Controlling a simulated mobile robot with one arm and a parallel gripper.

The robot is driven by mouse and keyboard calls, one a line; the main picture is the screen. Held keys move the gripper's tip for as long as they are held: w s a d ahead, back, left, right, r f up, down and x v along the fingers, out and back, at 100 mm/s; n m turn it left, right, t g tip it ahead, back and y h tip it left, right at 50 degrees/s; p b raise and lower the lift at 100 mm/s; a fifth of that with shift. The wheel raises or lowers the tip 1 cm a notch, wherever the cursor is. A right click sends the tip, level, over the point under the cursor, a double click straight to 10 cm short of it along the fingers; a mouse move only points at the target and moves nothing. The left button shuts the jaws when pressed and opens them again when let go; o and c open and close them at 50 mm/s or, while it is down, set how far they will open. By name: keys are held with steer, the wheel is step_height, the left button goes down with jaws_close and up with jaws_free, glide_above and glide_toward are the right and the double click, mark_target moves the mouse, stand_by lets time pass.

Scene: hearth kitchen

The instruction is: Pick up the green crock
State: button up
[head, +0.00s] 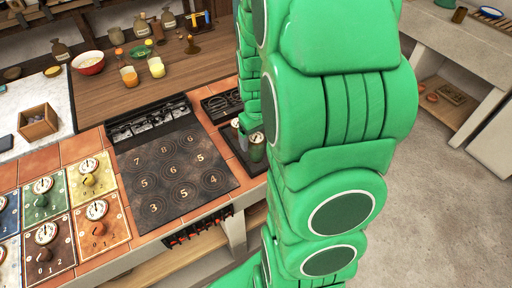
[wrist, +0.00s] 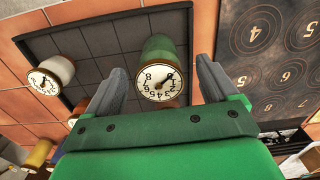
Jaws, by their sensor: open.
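The green crock (wrist: 160,52) stands upright on a dark tiled tray in the wrist view, with a white numbered dial (wrist: 160,82) facing me. My gripper (wrist: 165,80) is open, one finger on each side of the crock's front end. A gap shows between each finger and the crock, and I see no contact. In the head view the green crock (head: 257,150) shows beside my arm, partly hidden by it.
A cream-and-brown crock (wrist: 55,72) with a dial stands left of my gripper on the same tray (wrist: 105,42). A numbered black hob (head: 172,175) lies beside it. A red-rimmed bowl (head: 89,63) sits on the wooden counter.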

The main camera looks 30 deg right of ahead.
steer(key=shift+w+d+f, duration=0.1)
steer(key=shift+w+f, duration=0.1)
steer(key=shift+f, duration=0.95)
steer(key=shift+w+f, duration=0.15)
steer(key=shift+f, duration=1)
steer(key=shift+c, duration=0.2)
steer(key=c, duration=1.4)
steer(key=shift+r, duration=5.05)
